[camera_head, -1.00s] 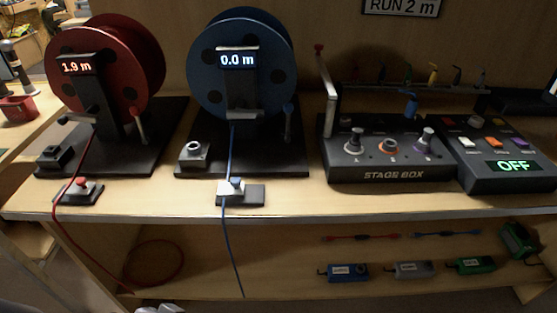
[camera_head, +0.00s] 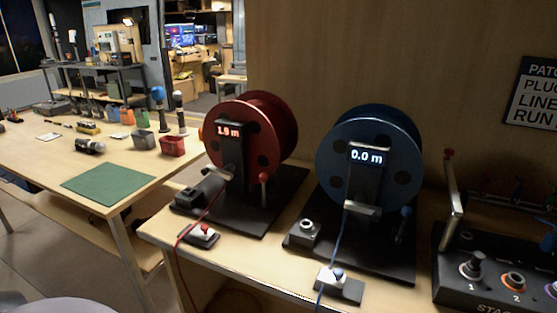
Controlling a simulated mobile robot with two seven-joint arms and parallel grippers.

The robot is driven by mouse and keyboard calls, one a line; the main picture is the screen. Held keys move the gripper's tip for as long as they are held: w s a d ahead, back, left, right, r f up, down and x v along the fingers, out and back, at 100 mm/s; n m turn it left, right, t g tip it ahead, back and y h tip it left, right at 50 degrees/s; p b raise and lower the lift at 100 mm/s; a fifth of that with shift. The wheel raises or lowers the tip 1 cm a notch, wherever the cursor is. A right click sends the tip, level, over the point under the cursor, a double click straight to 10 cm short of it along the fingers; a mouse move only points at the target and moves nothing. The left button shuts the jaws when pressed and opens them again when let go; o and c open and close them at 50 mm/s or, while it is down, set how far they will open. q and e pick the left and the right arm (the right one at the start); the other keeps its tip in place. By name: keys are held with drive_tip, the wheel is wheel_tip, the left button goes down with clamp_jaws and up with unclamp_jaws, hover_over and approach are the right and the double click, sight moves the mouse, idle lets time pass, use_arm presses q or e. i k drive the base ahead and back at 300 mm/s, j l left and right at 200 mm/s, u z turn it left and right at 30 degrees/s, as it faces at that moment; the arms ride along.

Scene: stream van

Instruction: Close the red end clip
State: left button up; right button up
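The red reel (camera_head: 238,145) stands on a black base and its display reads 1.9 m. The red end clip (camera_head: 201,236), a small dark block with a red knob on a white part, sits at the counter's front edge before it. The red cable (camera_head: 187,231) runs down from the reel past the clip and over the edge. I cannot tell at this size whether the clip is open or closed. Neither of my grippers is in view.
The blue reel (camera_head: 370,150) reads 0.0 m. Its clip (camera_head: 338,284) holds a blue cable. The stage box (camera_head: 490,275) is at the right edge. A table (camera_head: 60,165) with a green mat (camera_head: 108,182) and small items stands left, with a floor gap between.

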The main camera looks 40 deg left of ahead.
sight(203, 232)
drive_tip(key=u, duration=1.7)
